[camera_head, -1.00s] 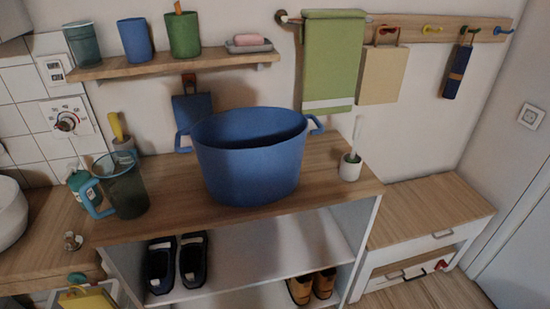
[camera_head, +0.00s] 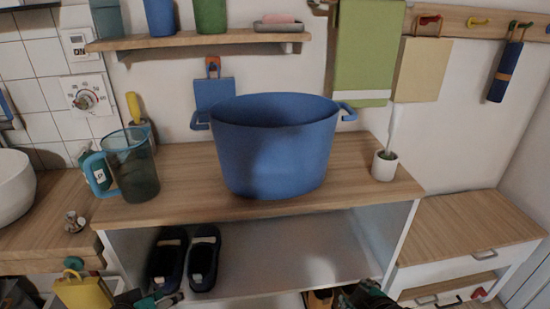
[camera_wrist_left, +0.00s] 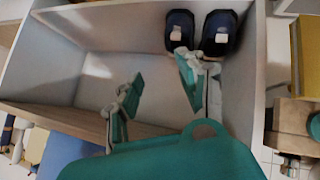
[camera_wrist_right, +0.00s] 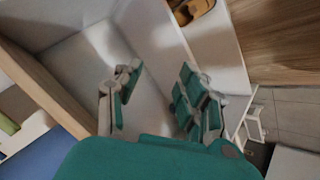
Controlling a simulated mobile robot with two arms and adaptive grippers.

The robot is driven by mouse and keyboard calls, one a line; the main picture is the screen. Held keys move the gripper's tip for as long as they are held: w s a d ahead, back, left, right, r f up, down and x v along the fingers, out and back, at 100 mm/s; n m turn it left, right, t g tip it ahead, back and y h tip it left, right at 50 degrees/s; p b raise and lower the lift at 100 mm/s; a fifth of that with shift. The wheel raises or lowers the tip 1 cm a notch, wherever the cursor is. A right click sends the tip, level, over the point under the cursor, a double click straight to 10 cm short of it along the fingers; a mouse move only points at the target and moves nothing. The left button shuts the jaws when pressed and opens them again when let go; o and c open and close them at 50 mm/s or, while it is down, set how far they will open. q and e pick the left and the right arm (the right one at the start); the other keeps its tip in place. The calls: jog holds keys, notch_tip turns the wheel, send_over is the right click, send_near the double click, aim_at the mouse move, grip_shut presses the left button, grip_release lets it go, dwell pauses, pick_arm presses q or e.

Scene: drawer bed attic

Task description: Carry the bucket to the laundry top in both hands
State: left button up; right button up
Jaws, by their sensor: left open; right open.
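The blue bucket (camera_head: 272,150) stands upright on the wooden top (camera_head: 190,200) of an open shelf unit. My right gripper (camera_head: 362,296) is also at the bottom edge, mostly cut off. In the right wrist view (camera_wrist_right: 158,82) its fingers are open and empty.
A pitcher (camera_head: 133,168) stands left of the bucket, and a brush in a white holder (camera_head: 385,165) stands right. A wall shelf (camera_head: 200,41) and a hanging green towel (camera_head: 365,55) are above. Dark shoes (camera_head: 203,262) are inside the unit. A low cabinet (camera_head: 470,230) at right has a clear top.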

jog(key=w+r+n+t, duration=0.3)
jog(key=w+r, duration=0.1)
jog(key=r, duration=0.4)
jog(key=w+r+n+t, duration=0.2)
jog(key=w+r+n, duration=0.15)
jog(key=r, duration=0.45)
jog(key=n+t+h, duration=0.2)
jog(key=n+t, duration=0.2)
send_near(353, 118)
jog(key=s, duration=0.4)
pick_arm(q)
jog(key=w+r+n+t+h, duration=0.2)
jog(key=w+r+n, duration=0.2)
jog(key=r, duration=1.1)
jog(key=w+a+r+n+t+h, duration=0.1)
jog(key=w+r+n+t+h, duration=0.2)
jog(key=r, duration=1.3)
jog(key=w, duration=0.2)
jog(key=shift+w+a+n, duration=0.2)
jog(key=shift+w+n, duration=0.1)
jog(key=shift+n, duration=0.1)
pick_arm(e)
jog(key=shift+w+f, duration=0.2)
jog(key=shift+f, duration=0.15)
pick_arm(q)
jog(key=shift+w+t, duration=0.1)
jog(key=shift+t, duration=0.2)
pick_arm(e)
jog(key=shift+w, duration=0.15)
